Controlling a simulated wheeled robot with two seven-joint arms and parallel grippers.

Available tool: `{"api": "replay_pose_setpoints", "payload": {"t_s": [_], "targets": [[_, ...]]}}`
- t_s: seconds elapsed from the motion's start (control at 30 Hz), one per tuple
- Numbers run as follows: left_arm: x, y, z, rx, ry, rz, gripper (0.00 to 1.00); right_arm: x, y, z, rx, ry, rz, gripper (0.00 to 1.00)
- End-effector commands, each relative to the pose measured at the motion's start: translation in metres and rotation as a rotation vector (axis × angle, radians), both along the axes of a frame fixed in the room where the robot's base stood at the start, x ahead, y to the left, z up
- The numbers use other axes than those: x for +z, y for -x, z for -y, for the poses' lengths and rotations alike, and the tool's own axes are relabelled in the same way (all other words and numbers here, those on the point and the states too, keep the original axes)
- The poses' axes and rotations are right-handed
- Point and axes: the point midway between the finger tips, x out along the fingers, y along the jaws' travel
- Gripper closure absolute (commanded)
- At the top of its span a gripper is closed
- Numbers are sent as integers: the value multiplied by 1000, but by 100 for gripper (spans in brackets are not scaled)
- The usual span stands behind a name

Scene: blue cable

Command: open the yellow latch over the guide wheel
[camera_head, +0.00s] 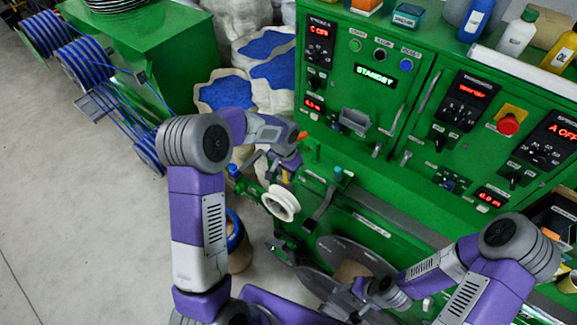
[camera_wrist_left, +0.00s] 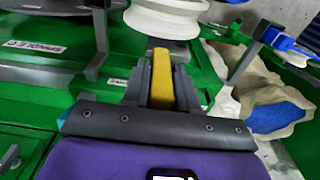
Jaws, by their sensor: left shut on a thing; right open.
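The yellow latch (camera_wrist_left: 162,80) is a narrow yellow bar between the fingers of my left gripper (camera_wrist_left: 162,70) in the left wrist view. The gripper is shut on it, and the fingers hide its sides. The white guide wheel (camera_wrist_left: 168,18) is just beyond the fingertips. In the head view, the guide wheel (camera_head: 281,203) stands at the front of the green machine, and my left gripper (camera_head: 284,172) is just above and behind it, partly hidden by its own wrist. My right gripper (camera_head: 362,288) is open at the lower right, near a dark round reel.
The green machine (camera_head: 355,170) with its control panel fills the right side. Bottles stand on top of it. Sacks of blue pellets (camera_head: 228,92) stand behind my left arm. Blue cable runs over spools (camera_head: 85,62) at the left. The grey floor at left is clear.

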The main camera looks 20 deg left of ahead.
Motion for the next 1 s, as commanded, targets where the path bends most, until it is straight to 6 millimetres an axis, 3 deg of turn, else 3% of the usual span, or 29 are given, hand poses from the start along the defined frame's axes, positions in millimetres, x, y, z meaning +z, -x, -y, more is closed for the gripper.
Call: {"api": "replay_pose_setpoints", "payload": {"t_s": [0.33,0.37,0.5,0.8,1.0], "targets": [[1,0,0,0,-1,-1,100,0,0,0,0,0,-1,57],[1,0,0,0,-1,-1,71,0,0,0,0,0,0,57],[1,0,0,0,-1,-2,51,0,0,0,0,0,0,57],[3,1,0,0,-1,-2,51,0,0,0,0,0,0,57],[30,2,0,1,0,2,51,-3,0,0,0,0,0,57]]}}
